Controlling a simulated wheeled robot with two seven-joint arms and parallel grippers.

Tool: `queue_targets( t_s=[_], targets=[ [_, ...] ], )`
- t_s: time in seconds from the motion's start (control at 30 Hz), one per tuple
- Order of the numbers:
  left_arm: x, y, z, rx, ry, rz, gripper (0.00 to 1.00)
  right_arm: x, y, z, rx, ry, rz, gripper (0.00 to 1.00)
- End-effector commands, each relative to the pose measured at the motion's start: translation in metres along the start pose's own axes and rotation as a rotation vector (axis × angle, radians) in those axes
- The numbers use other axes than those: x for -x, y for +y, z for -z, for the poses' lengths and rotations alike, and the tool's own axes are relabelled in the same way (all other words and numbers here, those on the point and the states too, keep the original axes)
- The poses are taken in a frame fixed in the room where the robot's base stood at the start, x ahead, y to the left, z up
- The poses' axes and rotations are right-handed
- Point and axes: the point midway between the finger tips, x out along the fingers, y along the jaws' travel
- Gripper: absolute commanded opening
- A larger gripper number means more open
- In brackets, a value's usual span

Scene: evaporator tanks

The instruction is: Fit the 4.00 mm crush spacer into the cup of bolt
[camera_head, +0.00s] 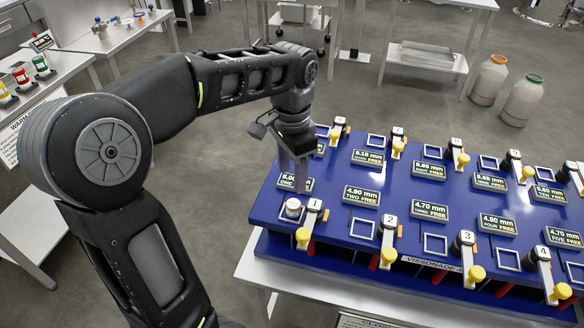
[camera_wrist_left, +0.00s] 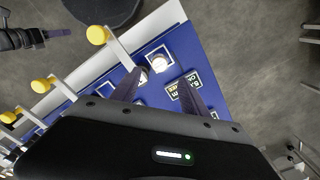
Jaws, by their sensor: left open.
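A blue board (camera_head: 335,205) carries several bolt stations with numbered tags, yellow knobs and white square outlines. A short white cylinder (camera_head: 293,208) stands in the square at station 1, beside a label (camera_head: 294,184) that appears to read 5.00 mm. It also shows in the left wrist view (camera_wrist_left: 160,63). My left gripper (camera_head: 299,178) is open and empty, pointing down just behind the cylinder. In the left wrist view its fingers (camera_wrist_left: 158,88) are spread, short of the cylinder. What looks like my right gripper (camera_wrist_left: 55,33) shows at the upper left there. I cannot read any 4.00 mm label.
Other labels, such as 4.90 mm (camera_head: 361,196) and 4.70 mm (camera_head: 430,211), lie across the board. Yellow knobs (camera_head: 303,238) line its front edge. A side table (camera_head: 55,85) with coloured items stands at left. Two jars (camera_head: 490,80) stand on the floor at back right.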

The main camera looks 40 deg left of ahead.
Motion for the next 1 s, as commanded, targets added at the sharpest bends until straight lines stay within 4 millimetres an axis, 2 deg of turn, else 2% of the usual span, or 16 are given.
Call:
queue_targets(
  t_s=[0.2, 1.0],
  targets=[
    [0.0124, 0.0005, -0.0003, 0.000, 0.000, -0.001, 0.53, -0.0005, 0.0001, 0.0001, 0.000, 0.000, 0.000, 0.36],
    [0.0119, 0.0003, -0.0003, 0.000, 0.000, -0.001, 0.53, -0.0005, 0.0002, 0.0001, 0.000, 0.000, 0.000, 0.36]
  ],
)
